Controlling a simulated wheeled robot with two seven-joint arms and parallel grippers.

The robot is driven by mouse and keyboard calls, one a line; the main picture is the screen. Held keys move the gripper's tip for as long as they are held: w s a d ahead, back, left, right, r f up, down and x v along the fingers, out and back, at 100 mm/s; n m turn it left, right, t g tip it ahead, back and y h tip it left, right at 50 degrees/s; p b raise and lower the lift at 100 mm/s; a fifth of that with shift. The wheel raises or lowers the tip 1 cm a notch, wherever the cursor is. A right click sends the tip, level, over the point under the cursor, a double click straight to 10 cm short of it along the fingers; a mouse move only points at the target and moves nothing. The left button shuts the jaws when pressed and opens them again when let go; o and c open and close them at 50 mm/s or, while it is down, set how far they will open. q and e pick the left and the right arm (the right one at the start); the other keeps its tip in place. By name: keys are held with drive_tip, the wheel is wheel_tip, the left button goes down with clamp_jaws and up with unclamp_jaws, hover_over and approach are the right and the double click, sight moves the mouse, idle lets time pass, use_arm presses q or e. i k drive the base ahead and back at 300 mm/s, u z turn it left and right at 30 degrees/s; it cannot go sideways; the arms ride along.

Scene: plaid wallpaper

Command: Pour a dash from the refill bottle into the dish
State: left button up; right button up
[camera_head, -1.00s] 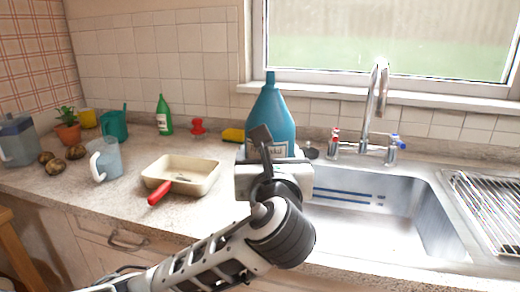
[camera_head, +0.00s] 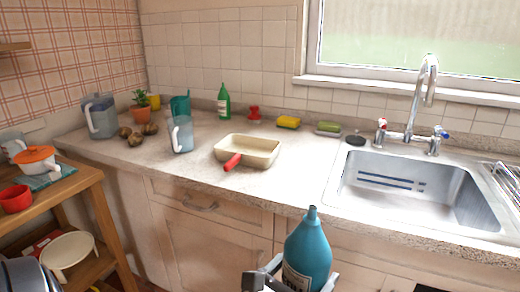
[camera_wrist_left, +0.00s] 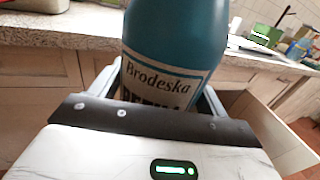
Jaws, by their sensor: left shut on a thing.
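The refill bottle (camera_head: 308,252) is teal with a narrow neck and a label. It is upright in the head view, in front of the counter edge, at the bottom of the picture. My left gripper (camera_head: 296,281) is shut around its lower body. The left wrist view shows the bottle (camera_wrist_left: 176,38) between the two fingers (camera_wrist_left: 165,95), its label partly hidden by the gripper. The dish (camera_head: 262,160), cream and rectangular with a red handle, sits on the counter, beyond and left of the bottle. It looks empty. My right gripper is not in view.
A clear jug (camera_head: 181,135) stands left of the dish. A green bottle (camera_head: 224,102), a red item (camera_head: 255,114) and a yellow sponge (camera_head: 289,122) are behind it. The sink (camera_head: 425,190) is to the right. A wooden shelf (camera_head: 75,190) stands at left. Counter in front of the dish is clear.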

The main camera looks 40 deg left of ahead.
sight(245, 151)
drive_tip(key=z, duration=1.55)
drive_tip(key=k, duration=1.15)
drive_tip(key=u, duration=1.6)
drive_tip(key=i, duration=0.45)
